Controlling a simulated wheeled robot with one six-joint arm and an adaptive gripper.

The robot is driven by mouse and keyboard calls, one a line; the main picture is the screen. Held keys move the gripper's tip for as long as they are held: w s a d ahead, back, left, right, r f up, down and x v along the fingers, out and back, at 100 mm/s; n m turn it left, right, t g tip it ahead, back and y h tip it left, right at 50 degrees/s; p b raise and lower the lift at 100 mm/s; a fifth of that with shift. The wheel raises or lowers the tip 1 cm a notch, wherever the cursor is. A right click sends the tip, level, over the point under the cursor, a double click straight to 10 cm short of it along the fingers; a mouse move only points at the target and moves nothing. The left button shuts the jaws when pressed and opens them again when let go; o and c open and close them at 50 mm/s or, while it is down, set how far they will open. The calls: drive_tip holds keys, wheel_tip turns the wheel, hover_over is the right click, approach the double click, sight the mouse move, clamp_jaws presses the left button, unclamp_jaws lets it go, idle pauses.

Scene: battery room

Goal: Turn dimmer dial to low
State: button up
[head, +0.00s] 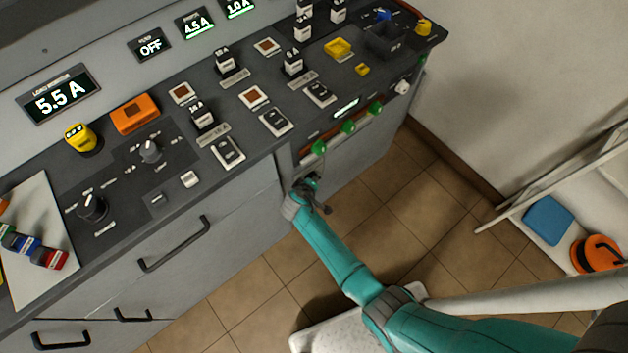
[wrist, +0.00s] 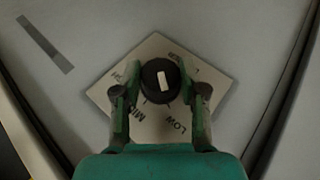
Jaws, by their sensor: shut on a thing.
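The dimmer dial (wrist: 160,80) is a round black knob with a short white mark, in the wrist view. It sits on a pale label plate (wrist: 157,127) that appears as a diamond. LOW reads at the lower right of the plate and MID at the lower left; two other labels are partly hidden or blurred. The white mark is nearly upright in the picture, and I cannot tell which end points. My gripper (wrist: 160,92) has a finger on each side of the dial and is shut on it. In the head view my gripper (head: 308,186) is at the cabinet front, and the dial cannot be made out.
Above my gripper are several green knobs (head: 348,127) and the console edge. A drawer handle (head: 174,244) juts out to the left. The sloped console holds several switches and a black rotary knob (head: 92,207). A shelf with a blue item (head: 548,219) stands right.

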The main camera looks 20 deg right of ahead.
drive_tip(key=shift+a+f+t+h, duration=0.1)
drive_tip(key=shift+t+h, duration=0.2)
drive_tip(key=shift+h, duration=0.3)
drive_tip(key=o, duration=1.1)
drive_tip(key=shift+o, duration=0.2)
drive_tip(key=shift+s, duration=0.1)
drive_tip(key=v, duration=1.2)
drive_tip(key=shift+f, duration=0.2)
